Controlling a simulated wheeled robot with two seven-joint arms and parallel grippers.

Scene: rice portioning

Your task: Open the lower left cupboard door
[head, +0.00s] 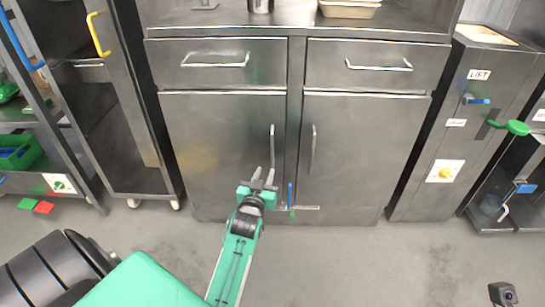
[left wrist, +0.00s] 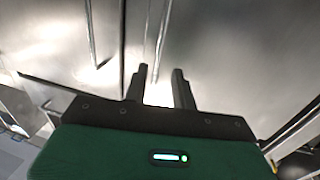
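The lower left cupboard door (head: 215,150) is a grey metal panel and looks shut. Its vertical bar handle (head: 272,150) is near its right edge. My left gripper (head: 263,176) is in front of the door at the handle's lower end. In the left wrist view its two dark fingers (left wrist: 160,84) are apart. The handle (left wrist: 163,40) runs down towards the gap between the fingertips there. I cannot tell whether they touch it. My right gripper is not recognisable in either view.
The right door (head: 365,150) with its own handle (head: 313,148) is beside it, also shut. Two drawers (head: 222,75) (head: 380,78) are above. A wheeled cabinet (head: 125,110) stands at left, a lift unit (head: 440,150) at right. The floor in front (head: 340,260) is mostly clear.

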